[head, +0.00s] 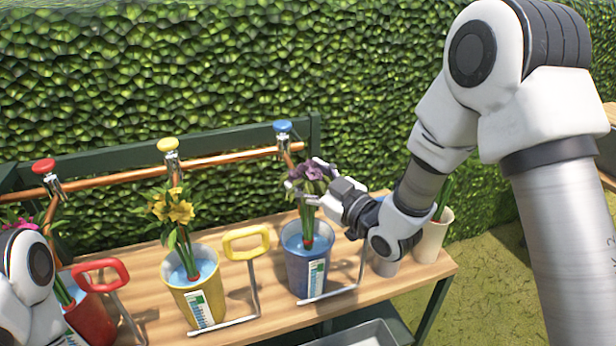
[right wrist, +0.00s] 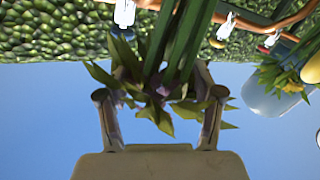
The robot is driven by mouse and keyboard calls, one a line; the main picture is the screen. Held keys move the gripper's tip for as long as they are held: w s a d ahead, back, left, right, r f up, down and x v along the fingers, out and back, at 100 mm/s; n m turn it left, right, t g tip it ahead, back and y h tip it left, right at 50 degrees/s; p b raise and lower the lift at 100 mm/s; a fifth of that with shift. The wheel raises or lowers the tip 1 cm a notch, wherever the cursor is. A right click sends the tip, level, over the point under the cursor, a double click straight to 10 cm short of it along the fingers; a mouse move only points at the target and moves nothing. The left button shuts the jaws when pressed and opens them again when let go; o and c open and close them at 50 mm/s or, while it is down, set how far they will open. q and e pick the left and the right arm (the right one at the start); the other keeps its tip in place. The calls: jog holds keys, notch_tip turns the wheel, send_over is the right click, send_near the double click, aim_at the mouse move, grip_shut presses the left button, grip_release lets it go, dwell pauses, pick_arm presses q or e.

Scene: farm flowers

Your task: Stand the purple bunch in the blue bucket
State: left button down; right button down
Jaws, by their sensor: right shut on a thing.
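The purple bunch (head: 308,172) is upright, with its flowers above the blue bucket (head: 305,272) and its green stems reaching down inside the rim. The stem ends are at the bucket's water; I cannot tell whether they touch the bottom. My right gripper (head: 312,182) is shut on the bunch near the flowers, coming from the right. In the right wrist view, my right gripper's (right wrist: 160,105) fingers stand on either side of the purple bunch (right wrist: 165,60), whose leaves cover the contact. My left gripper is out of view.
A yellow bucket (head: 195,297) with yellow flowers (head: 173,210) and a red bucket (head: 92,318) stand to the left on the wooden bench (head: 240,305). A copper pipe (head: 110,180) with colored taps runs behind. A pale pot (head: 433,240) stands at right.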

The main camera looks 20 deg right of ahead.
jog(key=shift+c, duration=0.4)
grip_release()
jog(key=v, duration=0.7)
jog(key=shift+s+d, duration=0.2)
jog(key=shift+s, duration=0.05)
jog(key=shift+a, duration=0.1)
